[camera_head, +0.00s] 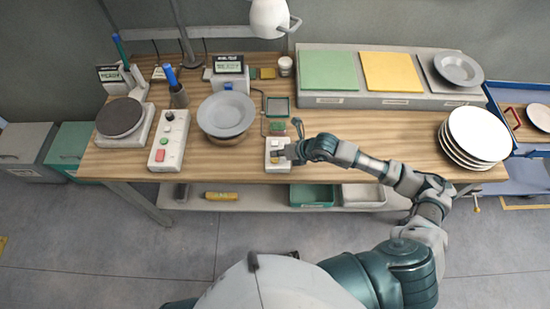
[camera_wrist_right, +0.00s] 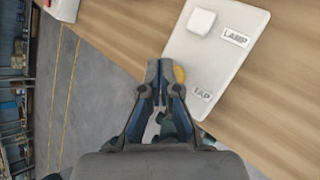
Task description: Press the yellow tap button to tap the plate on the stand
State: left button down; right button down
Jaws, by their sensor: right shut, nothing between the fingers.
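The white button box (camera_head: 277,168) lies near the front edge of the table. In the right wrist view the box (camera_wrist_right: 225,65) carries a white button (camera_wrist_right: 201,22) by a LAMP label and a yellow button (camera_wrist_right: 179,75) by a TAP label. My right gripper (camera_wrist_right: 160,70) is shut and empty, its fingertips at the yellow button and partly covering it; I cannot tell if they touch. The gripper also shows over the box in the head view (camera_head: 287,153). A grey plate (camera_head: 226,112) sits on the stand left of the box. My left gripper is out of view.
A control box (camera_head: 168,141) with a red button and a round dark plate device (camera_head: 120,118) stand at left. Green and yellow pads (camera_head: 391,72) lie on a raised shelf behind. A stack of white plates (camera_head: 478,135) is at right. Bare wood lies between.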

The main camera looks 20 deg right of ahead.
aim_at(276, 160)
jog(key=shift+a, duration=0.15)
dwell(0.6)
jog(key=shift+f+b, duration=0.35)
jog(key=shift+f+b, duration=0.4)
jog(key=shift+f, duration=0.1)
dwell(0.6)
jog(key=shift+r, duration=0.1)
jog(key=shift+s+r+p, duration=0.1)
jog(key=shift+r+p, duration=0.55)
jog(key=shift+r, duration=0.2)
jog(key=shift+r, duration=0.1)
jog(key=shift+r+p, duration=1.65)
jog(key=shift+r, duration=0.8)
